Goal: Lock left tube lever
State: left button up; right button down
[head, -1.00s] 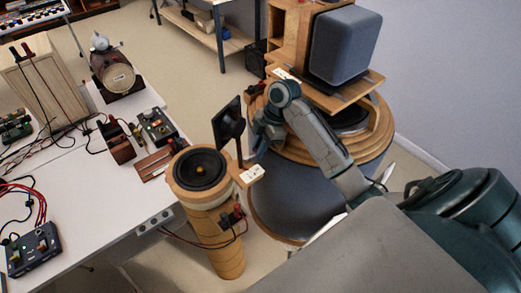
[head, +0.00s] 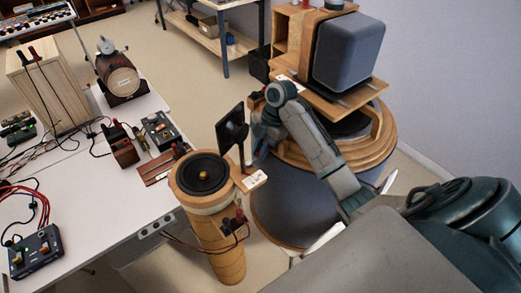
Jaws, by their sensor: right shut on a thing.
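The left tube (head: 222,258) is a tall light wooden cylinder with a round black speaker cone (head: 190,178) on top. A small wooden ledge with a white label (head: 256,180) sticks out at its right. A thin post rises there, beside a dark square panel (head: 232,128). My right gripper (head: 261,138) is just right of the panel, by the rim of the big drum. It is shut on a small part that its own fingers hide. I cannot make out whether this is the lever. My left gripper is out of view.
A big grey drum (head: 290,205) with wooden rings stands behind my right arm, with a grey box speaker (head: 348,50) above it. The white table (head: 95,195) at the left holds a wooden box, wires and small devices. Red and black terminals (head: 233,222) stick out of the tube.

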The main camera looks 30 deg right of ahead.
jog(key=c, duration=1.4)
grip_release()
jog(key=shift+o, duration=0.2)
